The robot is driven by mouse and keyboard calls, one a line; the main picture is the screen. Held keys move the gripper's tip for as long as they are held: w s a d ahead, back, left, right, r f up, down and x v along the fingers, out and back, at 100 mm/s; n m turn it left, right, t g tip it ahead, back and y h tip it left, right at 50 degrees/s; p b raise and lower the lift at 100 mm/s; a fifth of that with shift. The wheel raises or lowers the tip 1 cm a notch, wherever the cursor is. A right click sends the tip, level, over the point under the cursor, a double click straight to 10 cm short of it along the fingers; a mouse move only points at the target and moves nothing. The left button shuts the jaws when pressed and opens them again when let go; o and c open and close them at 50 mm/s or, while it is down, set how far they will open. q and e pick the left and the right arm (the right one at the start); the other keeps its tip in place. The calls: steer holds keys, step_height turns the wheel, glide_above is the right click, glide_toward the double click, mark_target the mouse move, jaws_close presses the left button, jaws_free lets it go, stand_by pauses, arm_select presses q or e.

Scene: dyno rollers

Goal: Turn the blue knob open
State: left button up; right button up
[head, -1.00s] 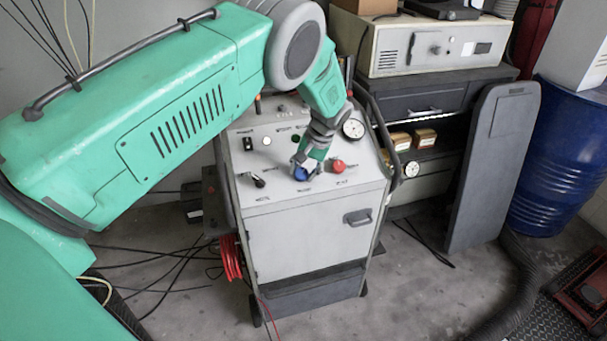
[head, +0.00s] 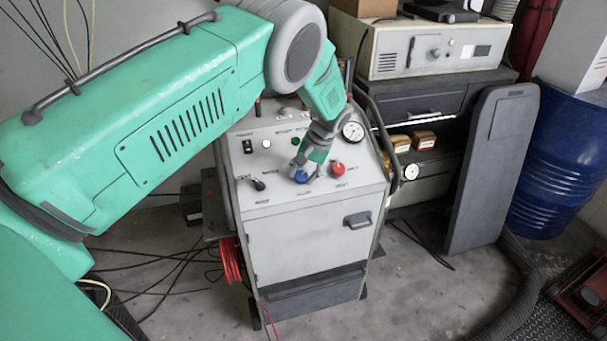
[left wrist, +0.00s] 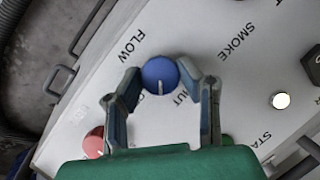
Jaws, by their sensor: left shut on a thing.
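The blue knob (head: 301,176) sits on the top panel of the grey machine (head: 310,235), left of a red knob (head: 338,168). In the left wrist view the blue knob (left wrist: 160,74) shows a white pointer line, with the words FLOW and SHUT printed near it. My left gripper (head: 303,170) reaches down to the blue knob. In the left wrist view the fingertips of my left gripper (left wrist: 161,82) are on either side of the knob, shut on it. My right gripper is in neither view.
A side rail (head: 385,130) runs along the machine's right. A blue barrel (head: 560,160) and shelves stand farther right.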

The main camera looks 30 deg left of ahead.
arm_select(q)
steer(key=o, duration=1.1)
steer(key=shift+s+f, duration=0.15)
steer(key=shift+f, duration=0.1)
steer(key=shift+o, duration=0.2)
steer(key=v, duration=1.2)
